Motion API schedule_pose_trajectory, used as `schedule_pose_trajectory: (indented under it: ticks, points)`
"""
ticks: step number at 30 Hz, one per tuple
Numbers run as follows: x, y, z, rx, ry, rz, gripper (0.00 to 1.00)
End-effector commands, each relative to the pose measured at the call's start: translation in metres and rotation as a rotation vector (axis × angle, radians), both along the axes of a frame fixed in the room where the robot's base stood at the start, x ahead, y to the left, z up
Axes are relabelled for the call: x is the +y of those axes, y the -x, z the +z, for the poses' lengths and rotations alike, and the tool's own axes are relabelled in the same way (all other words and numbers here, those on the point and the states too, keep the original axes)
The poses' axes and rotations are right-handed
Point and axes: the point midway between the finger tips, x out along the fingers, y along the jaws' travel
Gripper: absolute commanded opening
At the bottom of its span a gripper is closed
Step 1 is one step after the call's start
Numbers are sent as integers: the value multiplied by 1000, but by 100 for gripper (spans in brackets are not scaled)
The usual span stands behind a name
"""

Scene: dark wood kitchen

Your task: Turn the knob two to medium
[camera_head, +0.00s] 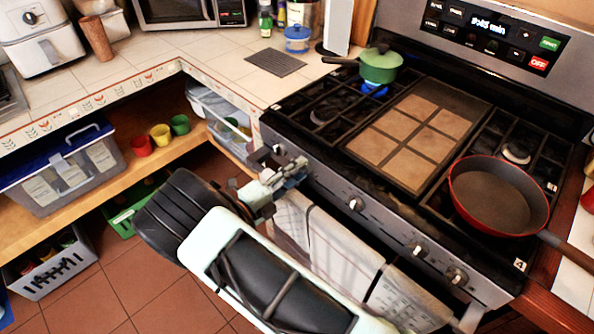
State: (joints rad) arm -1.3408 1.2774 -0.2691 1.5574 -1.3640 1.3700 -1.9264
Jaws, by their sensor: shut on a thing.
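The stove's front panel carries a row of knobs. One knob (355,204) is near the middle, and two more, a knob (418,250) and a knob (457,275), are to the right. My gripper (294,172) reaches up to the left part of the panel and is shut on a knob there, which its fingers mostly hide. I cannot read that knob's number or its setting. A green lidded pot (380,66) sits on the back left burner, with a blue flame (374,89) showing beneath it.
A red-rimmed pan (497,197) sits on the front right burner. Towels (330,246) hang on the stove front below the panel, close to my arm. Left are a tiled counter (205,58) and a shelf with a clear bin (72,170).

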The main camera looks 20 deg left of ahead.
Motion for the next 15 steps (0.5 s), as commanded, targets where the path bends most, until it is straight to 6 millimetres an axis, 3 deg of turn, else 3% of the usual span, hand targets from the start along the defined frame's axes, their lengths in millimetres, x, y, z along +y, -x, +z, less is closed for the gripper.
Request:
schedule_pose_trajectory:
  ticks: [9, 10, 15]
  points:
    - [0, 0, 0, 0, 0, 1, 9]
    - [0, 0, 0, 0, 0, 1, 36]
    - [0, 0, 0, 0, -1, 1, 51]
